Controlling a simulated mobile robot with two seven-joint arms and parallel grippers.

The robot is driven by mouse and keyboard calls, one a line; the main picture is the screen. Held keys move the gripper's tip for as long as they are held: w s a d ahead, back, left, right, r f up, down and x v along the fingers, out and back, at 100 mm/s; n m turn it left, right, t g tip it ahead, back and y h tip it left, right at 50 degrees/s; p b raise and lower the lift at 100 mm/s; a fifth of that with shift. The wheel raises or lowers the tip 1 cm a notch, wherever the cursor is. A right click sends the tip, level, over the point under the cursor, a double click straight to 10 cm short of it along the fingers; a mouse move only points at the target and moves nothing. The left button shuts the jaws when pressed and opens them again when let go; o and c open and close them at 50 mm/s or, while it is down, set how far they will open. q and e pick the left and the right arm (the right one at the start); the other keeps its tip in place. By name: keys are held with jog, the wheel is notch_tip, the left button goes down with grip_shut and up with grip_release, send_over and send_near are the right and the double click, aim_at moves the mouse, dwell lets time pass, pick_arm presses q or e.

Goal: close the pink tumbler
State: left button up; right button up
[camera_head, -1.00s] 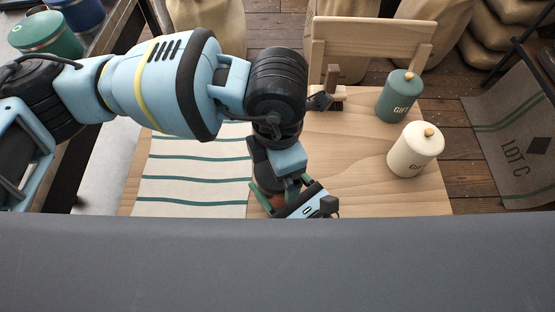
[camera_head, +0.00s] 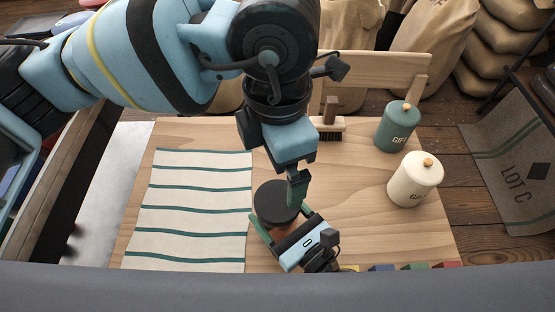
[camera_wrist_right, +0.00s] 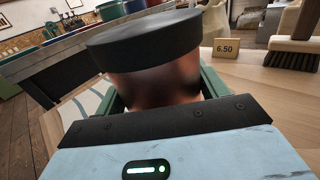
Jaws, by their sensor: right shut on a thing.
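The pink tumbler shows as a blurred pinkish-copper body (camera_wrist_right: 155,85) in the right wrist view; in the head view only a sliver of it (camera_head: 284,235) shows. A round black lid (camera_head: 274,203) covers its top; the wrist view also shows this lid (camera_wrist_right: 145,42) over the mouth, with no clear gap. My right gripper (camera_head: 275,228) is shut around the tumbler's body, a green finger on each side. My left gripper (camera_head: 297,188) hangs close above the lid's right edge. Only one of its green fingers shows clearly, so its opening is hidden.
A striped cloth (camera_head: 190,210) lies left on the wooden table (camera_head: 345,205). A green canister (camera_head: 397,127) and a cream canister (camera_head: 414,180) stand right. A price card (camera_wrist_right: 227,48) stands beyond the tumbler. Colored blocks (camera_head: 415,266) line the front edge.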

aim_at(290, 229)
jog(key=o, duration=2)
jog(key=shift+c, duration=0.2)
jog(key=b+v, duration=0.1)
jog(key=v, duration=0.5)
jog(key=shift+s+d+f+b, duration=0.15)
jog(key=shift+s+d+b, duration=0.05)
jog(key=shift+s+b, duration=0.1)
pick_arm(q)
jog(key=shift+f, duration=1.7)
pick_arm(e)
jog(key=shift+s+d, duration=0.4)
jog(key=shift+s, duration=0.05)
